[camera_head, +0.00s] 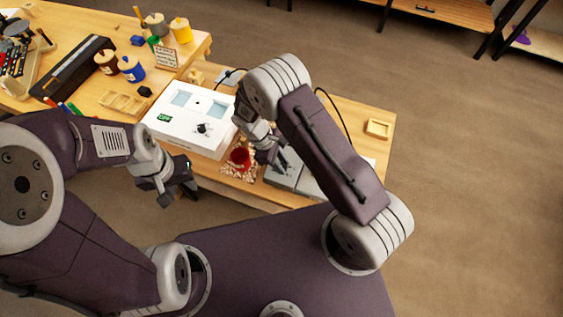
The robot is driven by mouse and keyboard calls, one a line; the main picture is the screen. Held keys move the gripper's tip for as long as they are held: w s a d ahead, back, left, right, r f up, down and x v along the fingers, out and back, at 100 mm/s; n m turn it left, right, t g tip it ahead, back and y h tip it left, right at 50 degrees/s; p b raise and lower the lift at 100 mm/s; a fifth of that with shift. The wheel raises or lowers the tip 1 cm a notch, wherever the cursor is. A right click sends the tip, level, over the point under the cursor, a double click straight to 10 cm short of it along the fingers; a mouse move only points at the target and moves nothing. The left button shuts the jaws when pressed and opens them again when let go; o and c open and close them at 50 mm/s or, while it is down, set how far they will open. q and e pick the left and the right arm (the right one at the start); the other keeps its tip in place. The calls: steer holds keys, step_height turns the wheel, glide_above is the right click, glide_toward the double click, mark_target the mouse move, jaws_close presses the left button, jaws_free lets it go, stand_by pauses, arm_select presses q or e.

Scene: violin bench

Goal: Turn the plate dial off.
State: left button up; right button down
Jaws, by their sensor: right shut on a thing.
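A grey plate unit (285,178) sits at the front edge of the bench, partly covered by my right arm. My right gripper (275,162) is at the left part of this unit with its jaws closed. The jaws hide what they hold; from its place it seems to be the plate dial, which I cannot see clearly. My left gripper (178,191) is open and empty, in front of the bench edge and apart from everything.
A white box (183,133) with a black knob (203,128) stands left of my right gripper. A red cup (239,158) stands between the box and the grey unit. Jars, a wooden tray (123,104) and a small sign (166,56) are further left.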

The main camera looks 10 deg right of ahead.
steer(key=shift+a+n+t, duration=0.1)
steer(key=shift+n+t, duration=0.3)
steer(key=shift+n, duration=0.5)
steer(key=c, duration=1.1)
jaws_free()
steer(key=shift+c, duration=0.2)
steer(key=b+v, duration=0.1)
steer(key=v, duration=0.8)
steer(key=shift+a, duration=0.2)
